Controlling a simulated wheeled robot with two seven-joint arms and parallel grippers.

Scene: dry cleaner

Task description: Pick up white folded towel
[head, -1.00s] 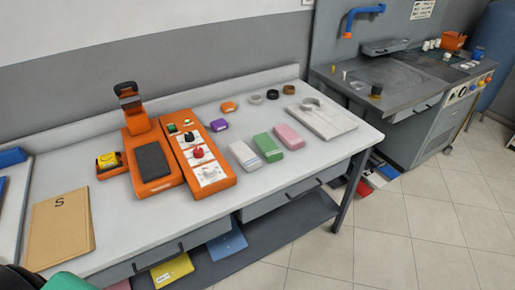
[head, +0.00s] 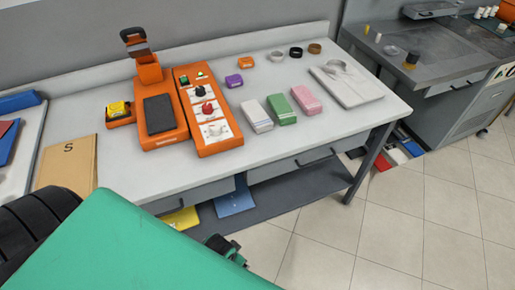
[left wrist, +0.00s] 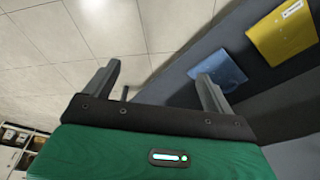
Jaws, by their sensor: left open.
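The white folded towel (head: 257,116) lies on the grey table, left of a green folded towel (head: 281,109) and a pink one (head: 307,100). My left arm, green, comes in at the lower left of the head view, in front of the table. In the left wrist view my left gripper (left wrist: 158,76) is open and empty, with floor and the table's lower shelf beyond it. The white towel is not in that view. My right gripper is not in view.
A folded white shirt (head: 345,82) lies right of the towels. An orange control panel (head: 207,110) stands to their left. A purple item (head: 234,80) and several small rings lie behind. The table (head: 330,128) is clear in front of the towels.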

